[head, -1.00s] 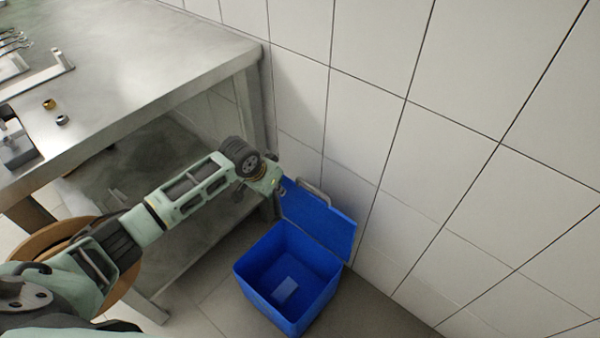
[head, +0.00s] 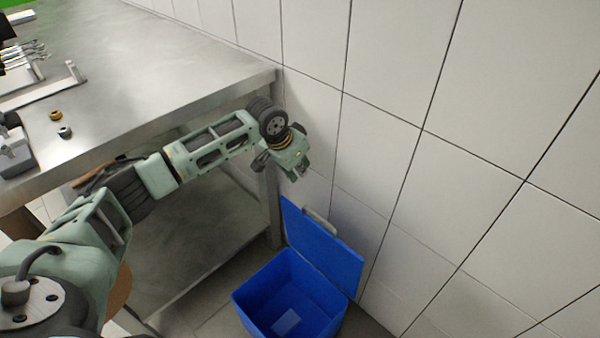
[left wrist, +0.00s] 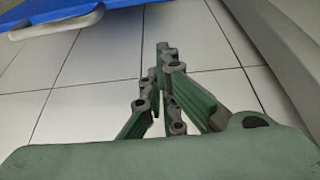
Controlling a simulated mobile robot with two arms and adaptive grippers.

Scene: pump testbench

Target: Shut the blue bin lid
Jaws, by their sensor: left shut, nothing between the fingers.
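The blue bin (head: 262,290) stands open on the floor beside the steel bench. Its blue lid (head: 325,245) is raised and leans back toward the tiled wall, with a grey handle (head: 319,219) on its upper edge. A small light-blue block or label (head: 286,321) shows on the bin's floor. My left gripper (head: 301,174) is shut and empty, above the lid's upper left corner and apart from it. In the left wrist view the gripper's fingers (left wrist: 163,50) are together, and part of the blue lid (left wrist: 90,22) with its handle (left wrist: 50,24) shows at the top left. My right gripper is out of view.
The steel bench (head: 170,60) with several tools and two small rings (head: 55,115) is at the left. Its corner is close behind my left forearm. The white tiled wall (head: 430,80) runs along the right, behind the lid.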

